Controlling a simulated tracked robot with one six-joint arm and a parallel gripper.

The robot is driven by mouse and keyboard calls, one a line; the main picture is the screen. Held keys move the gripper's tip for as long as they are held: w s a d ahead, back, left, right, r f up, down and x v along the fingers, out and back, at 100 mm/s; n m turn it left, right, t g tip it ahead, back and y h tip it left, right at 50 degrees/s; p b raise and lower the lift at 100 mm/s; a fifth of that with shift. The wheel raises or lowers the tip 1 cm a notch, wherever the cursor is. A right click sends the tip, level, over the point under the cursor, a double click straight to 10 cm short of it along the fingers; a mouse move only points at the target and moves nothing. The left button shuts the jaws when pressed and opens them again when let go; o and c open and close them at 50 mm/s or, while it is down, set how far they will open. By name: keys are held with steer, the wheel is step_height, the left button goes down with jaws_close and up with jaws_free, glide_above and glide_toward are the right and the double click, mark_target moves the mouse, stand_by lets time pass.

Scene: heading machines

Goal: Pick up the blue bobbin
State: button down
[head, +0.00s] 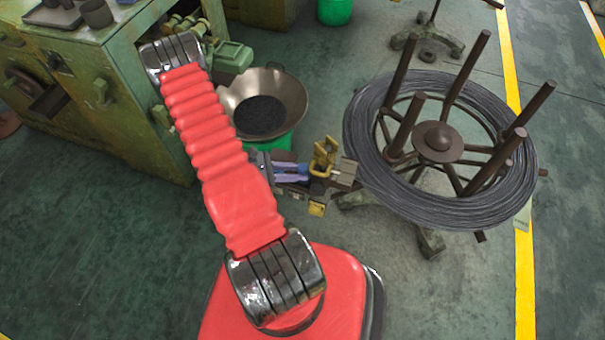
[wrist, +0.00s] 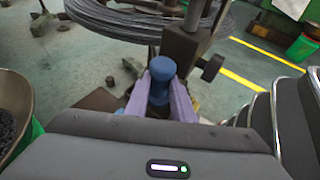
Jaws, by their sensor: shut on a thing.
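The blue bobbin (wrist: 161,71) stands out in the middle of the wrist view, with a rounded top and a narrower body below. My gripper (wrist: 162,92) has its two pale purple fingers shut on it, one at each side. Its lower end is hidden by my gripper body. In the head view, the purple fingers of my gripper (head: 303,172) point right, with a bit of blue between them, close to a small stand with yellow clamps (head: 322,160). From these views I cannot tell whether the bobbin touches a surface below.
A large wire coil (head: 365,150) on a brown spoked reel stands to the right. A metal bowl (head: 295,95) of dark bits sits on a green support behind my gripper. A green machine (head: 120,95) stands at left. Open floor (head: 90,270) lies front left.

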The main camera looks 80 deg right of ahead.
steer(key=shift+r, duration=0.15)
step_height(320, 180, up, 28)
stand_by(1.3)
stand_by(0.4)
steer(key=shift+s, duration=0.1)
